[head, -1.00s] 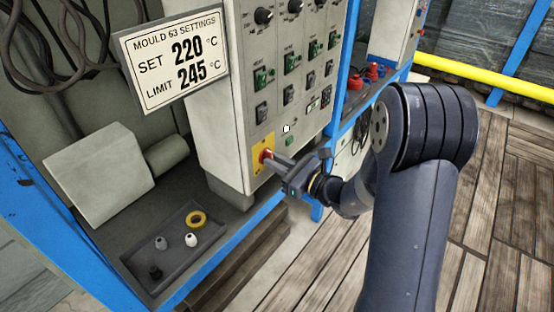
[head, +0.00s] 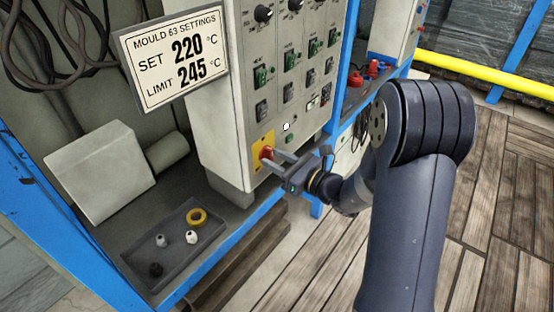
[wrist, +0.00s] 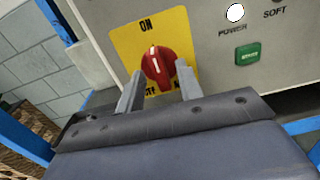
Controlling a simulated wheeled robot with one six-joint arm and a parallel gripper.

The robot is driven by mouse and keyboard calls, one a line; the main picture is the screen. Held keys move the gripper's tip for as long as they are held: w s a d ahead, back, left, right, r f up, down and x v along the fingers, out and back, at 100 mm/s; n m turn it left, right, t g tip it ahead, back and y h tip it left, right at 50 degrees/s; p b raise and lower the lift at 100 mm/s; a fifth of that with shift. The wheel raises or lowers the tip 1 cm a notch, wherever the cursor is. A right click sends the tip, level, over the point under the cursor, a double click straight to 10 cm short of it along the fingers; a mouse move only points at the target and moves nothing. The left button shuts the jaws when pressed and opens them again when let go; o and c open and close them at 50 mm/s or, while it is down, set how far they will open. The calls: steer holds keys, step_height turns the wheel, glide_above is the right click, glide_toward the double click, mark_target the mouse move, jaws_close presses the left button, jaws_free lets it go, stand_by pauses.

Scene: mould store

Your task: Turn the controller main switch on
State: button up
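The main switch is a red rotary knob (head: 266,152) on a yellow plate (head: 258,143), low on the grey controller cabinet. In the wrist view the knob (wrist: 160,68) shows close up, and its white mark points up toward the word ON. The lower lettering on the plate is partly hidden by my fingers. My gripper (head: 275,161) is in front of the switch. Its two fingers are spread, one on each side of the knob, and look clear of it. The gripper is empty.
A white POWER lamp (wrist: 235,12) and a green button (wrist: 247,54) sit right of the switch. A settings sign (head: 173,57) reads set 220, limit 245. A grey tray (head: 180,262) with small parts lies below left. The wooden floor (head: 500,220) at right is open.

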steer(key=v, duration=1.1)
steer(key=shift+a, duration=0.15)
steer(key=x, duration=1)
steer(key=shift+w+a, duration=0.25)
steer(key=shift+w, duration=0.05)
